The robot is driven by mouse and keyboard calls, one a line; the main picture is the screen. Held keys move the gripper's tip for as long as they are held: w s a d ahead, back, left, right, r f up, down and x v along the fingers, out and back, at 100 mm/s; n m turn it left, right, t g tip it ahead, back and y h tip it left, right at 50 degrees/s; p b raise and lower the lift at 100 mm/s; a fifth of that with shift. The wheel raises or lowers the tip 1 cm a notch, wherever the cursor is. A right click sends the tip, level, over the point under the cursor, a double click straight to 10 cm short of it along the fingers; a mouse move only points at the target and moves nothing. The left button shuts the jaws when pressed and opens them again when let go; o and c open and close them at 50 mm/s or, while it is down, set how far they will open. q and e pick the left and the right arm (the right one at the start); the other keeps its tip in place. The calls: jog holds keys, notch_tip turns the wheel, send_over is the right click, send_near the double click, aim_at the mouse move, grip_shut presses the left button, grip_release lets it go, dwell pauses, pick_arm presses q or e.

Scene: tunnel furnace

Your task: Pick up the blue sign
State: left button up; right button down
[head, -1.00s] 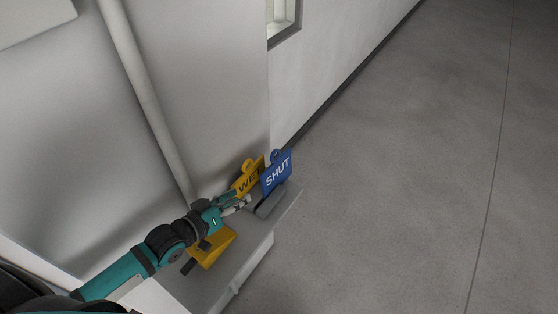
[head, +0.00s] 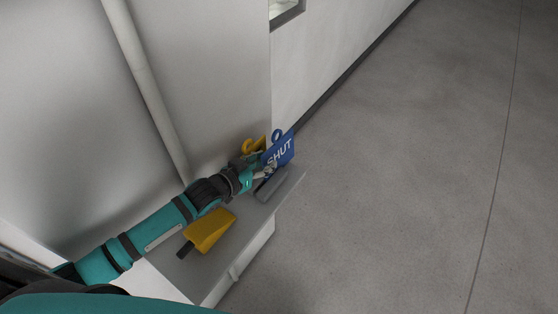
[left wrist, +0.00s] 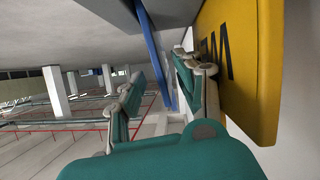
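The blue sign (head: 280,151) reads SHUT and has a ring on top. It stands tilted near the far end of the grey shelf. My left gripper (head: 266,172) is at its lower left side. In the left wrist view the blue sign (left wrist: 158,62) shows edge-on between the fingertips of my left gripper (left wrist: 160,85). The fingers are apart, and I see no clear grip on it. The yellow sign (head: 254,146) stands behind the blue one, partly hidden by my gripper. In the left wrist view the yellow sign (left wrist: 245,70) is close beside the right finger. My right gripper is not in view.
A yellow wedge-shaped object (head: 211,232) with a dark end lies on the grey shelf (head: 252,222), below my left arm. A grey bar-like piece (head: 271,186) lies in front of the blue sign. A wall and pipe (head: 146,85) rise at the left. The floor (head: 410,180) at right is clear.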

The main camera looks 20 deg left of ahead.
aim_at(274, 157)
pick_arm(q)
jog(key=shift+b+x, duration=2.5)
jog(key=shift+x, duration=0.25)
jog(key=shift+a, duration=0.1)
grip_shut()
